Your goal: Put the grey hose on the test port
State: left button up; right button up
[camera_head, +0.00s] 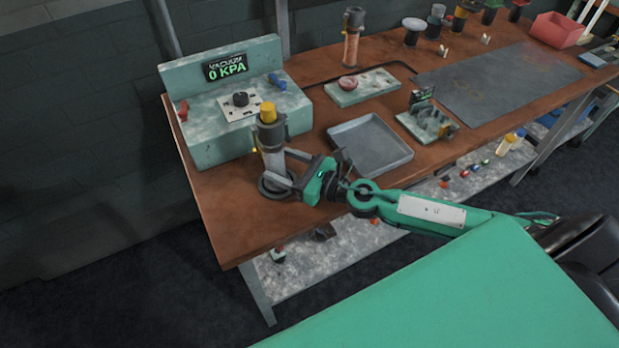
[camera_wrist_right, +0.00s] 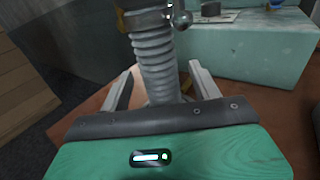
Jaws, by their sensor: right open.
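The grey ribbed hose (camera_head: 273,158) stands upright near the bench's left front corner, with a dark clamp and yellow top above it and a dark ring around its foot. It also shows in the right wrist view (camera_wrist_right: 155,62), with a metal clamp at its upper end. My right gripper (camera_head: 279,170) is open, its fingers on either side of the hose low down; in the wrist view both fingers (camera_wrist_right: 160,88) flank it with visible gaps. The green vacuum station (camera_head: 215,135) stands behind, reading 0 KPA. I cannot tell which fitting is the test port. My left gripper is out of view.
A grey tray (camera_head: 368,145) lies right of my gripper. A dark mat (camera_head: 497,85) lies farther right. The bench's front edge is close.

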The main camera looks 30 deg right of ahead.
jog(key=b+v, duration=0.1)
jog(key=v, duration=0.1)
jog(key=b+v, duration=0.1)
jog(key=v, duration=0.2)
jog(key=shift+s+f, duration=0.1)
jog(key=shift+f, duration=0.15)
jog(key=shift+b+v, duration=0.7)
jog(key=shift+v, duration=0.2)
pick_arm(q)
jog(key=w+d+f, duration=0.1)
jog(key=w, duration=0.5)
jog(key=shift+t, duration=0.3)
pick_arm(e)
jog(key=shift+s+d+r, duration=0.1)
jog(key=shift+s+r, duration=0.1)
jog(key=shift+r, duration=0.05)
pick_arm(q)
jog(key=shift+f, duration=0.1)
